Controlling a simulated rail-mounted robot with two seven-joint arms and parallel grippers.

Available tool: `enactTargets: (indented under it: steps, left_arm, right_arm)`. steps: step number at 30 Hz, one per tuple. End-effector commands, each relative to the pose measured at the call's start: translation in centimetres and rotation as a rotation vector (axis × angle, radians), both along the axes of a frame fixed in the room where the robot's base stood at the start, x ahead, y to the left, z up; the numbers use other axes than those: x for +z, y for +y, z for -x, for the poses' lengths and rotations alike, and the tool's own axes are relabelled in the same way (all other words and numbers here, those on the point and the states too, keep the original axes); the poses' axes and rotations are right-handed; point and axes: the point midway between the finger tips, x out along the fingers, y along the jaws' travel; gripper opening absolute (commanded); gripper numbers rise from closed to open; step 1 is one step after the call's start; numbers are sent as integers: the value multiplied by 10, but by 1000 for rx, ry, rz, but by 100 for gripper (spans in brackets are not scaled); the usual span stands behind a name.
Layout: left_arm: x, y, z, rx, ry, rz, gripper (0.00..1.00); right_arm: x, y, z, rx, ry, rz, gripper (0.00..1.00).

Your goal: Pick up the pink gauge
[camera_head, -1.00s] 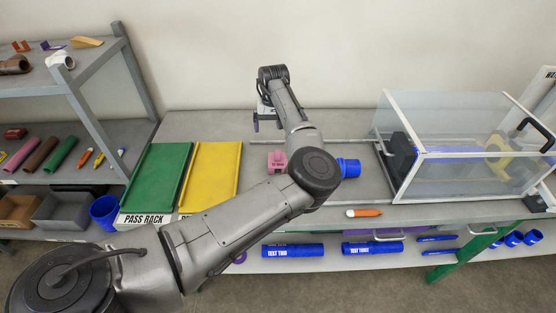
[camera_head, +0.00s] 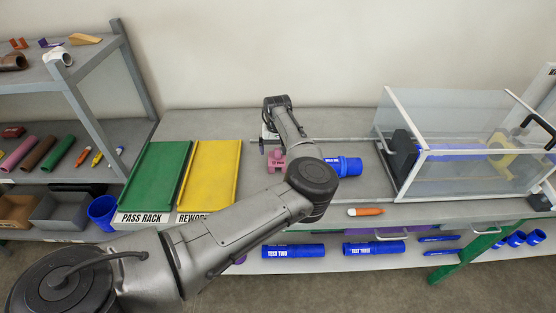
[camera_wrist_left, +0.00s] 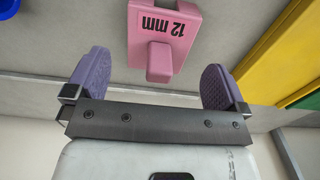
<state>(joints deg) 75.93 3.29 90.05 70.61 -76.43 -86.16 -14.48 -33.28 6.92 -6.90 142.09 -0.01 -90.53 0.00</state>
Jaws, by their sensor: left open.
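The pink gauge (camera_head: 277,161), a small block, stands on the grey bench top right of the yellow tray. It also shows in the left wrist view (camera_wrist_left: 165,35), marked "12 mm", with a raised tab towards my gripper. My left gripper (camera_head: 263,143) is at the back of the bench, just behind and above the gauge. In the left wrist view its two purple fingers (camera_wrist_left: 156,82) are open wide, one on either side of the gauge's tab line. Neither finger visibly touches the gauge. My right gripper is not in view.
A blue pipe fitting (camera_head: 346,166) lies right of the gauge, partly behind my arm. The green tray (camera_head: 157,178) and yellow tray (camera_head: 210,172) are on the left. A clear-walled box (camera_head: 460,172) stands on the right. An orange marker (camera_head: 366,211) lies near the front edge.

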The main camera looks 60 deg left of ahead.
Motion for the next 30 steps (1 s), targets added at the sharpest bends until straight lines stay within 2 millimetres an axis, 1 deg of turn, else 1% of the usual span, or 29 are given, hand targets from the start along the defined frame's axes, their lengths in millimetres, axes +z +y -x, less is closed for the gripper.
enactTargets:
  steps: [1,3,6,10,17,30]
  left_arm:
    - [-8,-2,-1,-1,0,0,100]
    - [-17,-2,-1,1,1,0,100]
    - [-25,-1,0,1,2,-1,100]
    - [-29,-1,0,1,1,0,100]
    - [-29,-1,0,1,1,-1,99]
    - [-29,-1,0,0,1,-1,57]
  right_arm:
    - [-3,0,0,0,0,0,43]
    - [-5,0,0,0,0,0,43]
    - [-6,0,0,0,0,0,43]
    - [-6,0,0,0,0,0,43]
    - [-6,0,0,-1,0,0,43]
    - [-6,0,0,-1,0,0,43]
